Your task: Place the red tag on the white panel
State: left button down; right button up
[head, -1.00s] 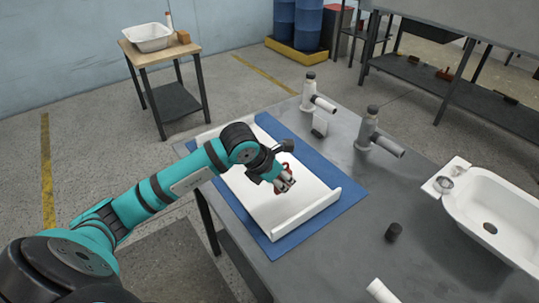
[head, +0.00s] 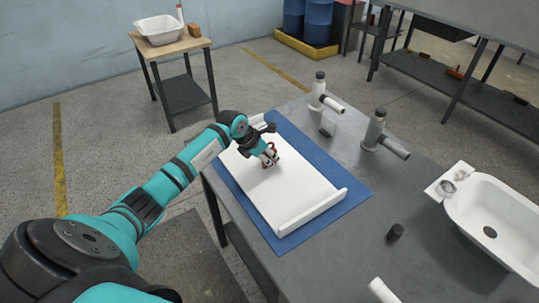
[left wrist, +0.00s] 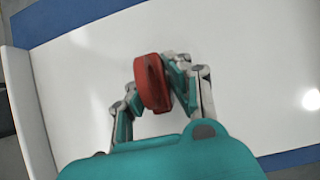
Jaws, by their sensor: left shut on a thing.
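The white panel (head: 290,200) lies on a blue mat (head: 348,201) on the grey table, with a raised lip at its near end. My left gripper (head: 270,160) is over the far part of the panel. In the left wrist view my left gripper (left wrist: 155,95) is shut on the red tag (left wrist: 151,84), which sits between its fingers with the white panel (left wrist: 250,90) behind it. In the head view the tag is small and mostly covered by the fingers. I cannot tell whether the tag touches the panel. My right gripper is not in view.
Two grey bottle-like tools (head: 374,130) (head: 318,92) stand right of the mat. A white basin (head: 500,215) is at the right, with a small black cylinder (head: 395,232) and a white tube (head: 382,290) nearer. A wooden-topped stand (head: 175,50) is behind.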

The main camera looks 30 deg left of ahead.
pick_arm(q)
jog(key=shift+f, duration=0.2)
jog(key=c, duration=1.3)
grip_release()
jog(key=shift+o, duration=0.2)
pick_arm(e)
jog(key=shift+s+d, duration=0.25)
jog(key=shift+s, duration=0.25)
pick_arm(q)
jog(key=shift+r, duration=0.1)
jog(key=shift+r, duration=0.15)
jog(key=shift+s+a+r, duration=0.1)
jog(key=shift+s+r, duration=0.05)
jog(key=shift+s, duration=0.05)
jog(key=b+v, duration=0.1)
jog(key=v, duration=1)
jog(key=shift+r, duration=0.15)
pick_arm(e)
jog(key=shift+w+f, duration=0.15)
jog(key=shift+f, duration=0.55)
pick_arm(q)
jog(key=shift+s, duration=0.1)
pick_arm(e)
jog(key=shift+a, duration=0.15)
